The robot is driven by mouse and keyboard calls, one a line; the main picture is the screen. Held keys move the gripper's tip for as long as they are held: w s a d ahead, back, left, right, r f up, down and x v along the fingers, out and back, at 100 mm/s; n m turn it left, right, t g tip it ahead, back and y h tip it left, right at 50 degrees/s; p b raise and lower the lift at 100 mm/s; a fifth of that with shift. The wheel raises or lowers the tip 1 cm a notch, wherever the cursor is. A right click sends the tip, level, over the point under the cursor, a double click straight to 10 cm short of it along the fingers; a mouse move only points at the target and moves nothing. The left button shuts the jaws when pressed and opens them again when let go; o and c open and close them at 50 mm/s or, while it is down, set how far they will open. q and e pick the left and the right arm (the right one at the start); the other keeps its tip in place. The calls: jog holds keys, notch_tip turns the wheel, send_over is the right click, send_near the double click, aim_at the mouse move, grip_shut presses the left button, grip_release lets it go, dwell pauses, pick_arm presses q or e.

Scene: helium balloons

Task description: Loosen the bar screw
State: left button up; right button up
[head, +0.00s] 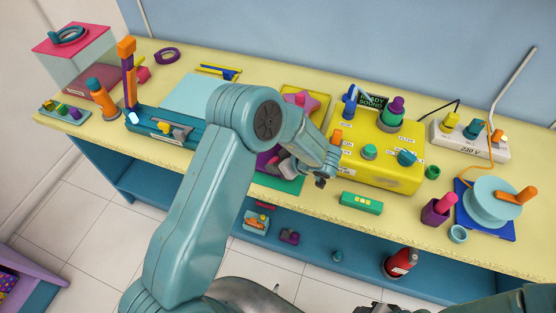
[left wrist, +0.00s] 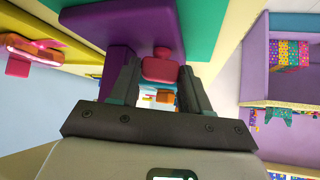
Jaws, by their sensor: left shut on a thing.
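My left gripper (head: 318,178) is at the front of the bench, beside a purple block (head: 266,160) on a green plate (head: 284,185). In the left wrist view, the fingers of my left gripper (left wrist: 160,84) stand on either side of a red knob (left wrist: 160,68) and are shut on it. The knob sits against the purple block (left wrist: 110,45) and looks like the bar screw. In the head view my arm and gripper hide the knob and much of the block. My right gripper cannot be made out; only parts of my right arm show at the bottom right.
Right of my gripper stand a yellow machine (head: 384,165) with knobs and a green box (head: 361,203). Behind is a pink star (head: 302,101). A spool (head: 491,202) and a purple cup (head: 435,212) stand right. A red bottle (head: 400,262) is below.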

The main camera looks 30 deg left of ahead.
dwell(0.3)
pick_arm(q)
jog(key=o, duration=1.1)
jog(key=shift+c, duration=0.2)
jog(key=shift+w, duration=0.1)
